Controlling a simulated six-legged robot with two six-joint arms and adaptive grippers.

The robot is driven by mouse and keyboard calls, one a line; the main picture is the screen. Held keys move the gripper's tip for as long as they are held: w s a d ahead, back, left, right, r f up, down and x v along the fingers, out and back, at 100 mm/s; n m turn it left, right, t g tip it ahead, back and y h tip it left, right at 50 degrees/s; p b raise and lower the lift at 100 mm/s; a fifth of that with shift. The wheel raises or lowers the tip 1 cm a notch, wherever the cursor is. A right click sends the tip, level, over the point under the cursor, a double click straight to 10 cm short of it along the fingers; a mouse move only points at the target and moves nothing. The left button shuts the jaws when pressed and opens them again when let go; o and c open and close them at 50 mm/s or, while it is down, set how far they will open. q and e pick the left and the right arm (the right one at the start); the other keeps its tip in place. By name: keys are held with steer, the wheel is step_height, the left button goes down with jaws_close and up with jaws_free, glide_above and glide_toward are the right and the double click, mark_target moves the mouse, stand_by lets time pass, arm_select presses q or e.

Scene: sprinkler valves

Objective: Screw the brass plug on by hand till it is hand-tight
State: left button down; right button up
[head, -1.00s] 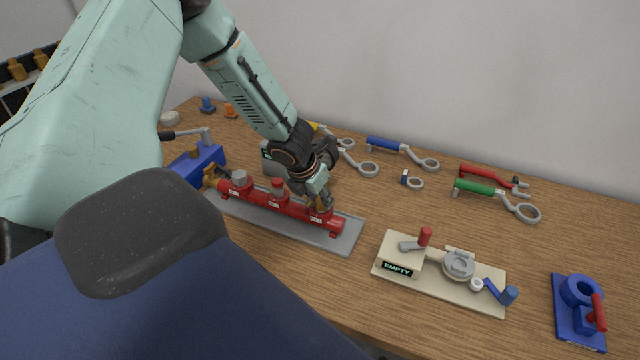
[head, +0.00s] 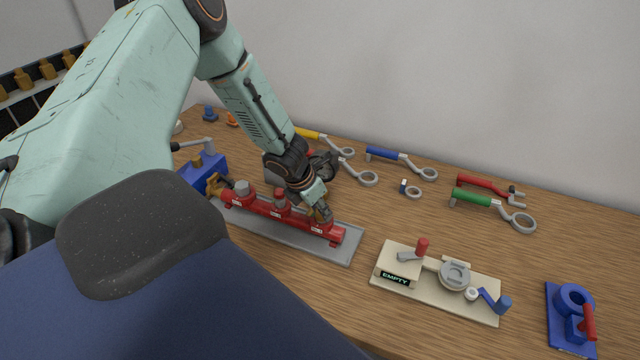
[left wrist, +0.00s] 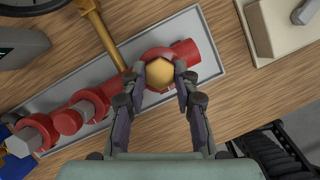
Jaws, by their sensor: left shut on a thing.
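The brass plug (left wrist: 159,73) sits at the end port of the red manifold (left wrist: 188,54) in the left wrist view. My left gripper (left wrist: 160,84) is shut on the plug, one finger on each side of it. In the head view the left gripper (head: 321,214) reaches down onto the right end of the red manifold (head: 265,207), and its fingers mostly hide the plug. The manifold lies on a grey tray (head: 342,250). Thread depth cannot be seen. My right gripper is not in view.
Wrenches with blue (head: 383,153), red (head: 480,184) and green (head: 472,198) handles lie at the back. A cream fixture marked EMPTY (head: 436,284) stands right of the tray. A blue fixture (head: 568,325) is at the far right. Bare table lies between the fixtures and wrenches.

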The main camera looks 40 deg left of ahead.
arm_select(q)
steer(key=shift+w+a+r+m+p, duration=0.15)
steer(key=shift+r+m+p, duration=0.1)
steer(key=shift+m+p, duration=0.4)
steer(key=shift+f+h+p, duration=0.1)
steer(key=shift+h+p, duration=0.2)
steer(key=shift+p, duration=0.15)
steer(key=shift+w+a+m, duration=0.1)
steer(key=shift+m, duration=0.55)
steer(key=shift+m+h, duration=0.4)
steer(key=shift+m, duration=0.7)
steer(key=shift+m+g+h, duration=0.6)
steer(key=shift+m+h, duration=0.1)
steer(key=shift+m, duration=0.9)
steer(key=shift+a, duration=0.1)
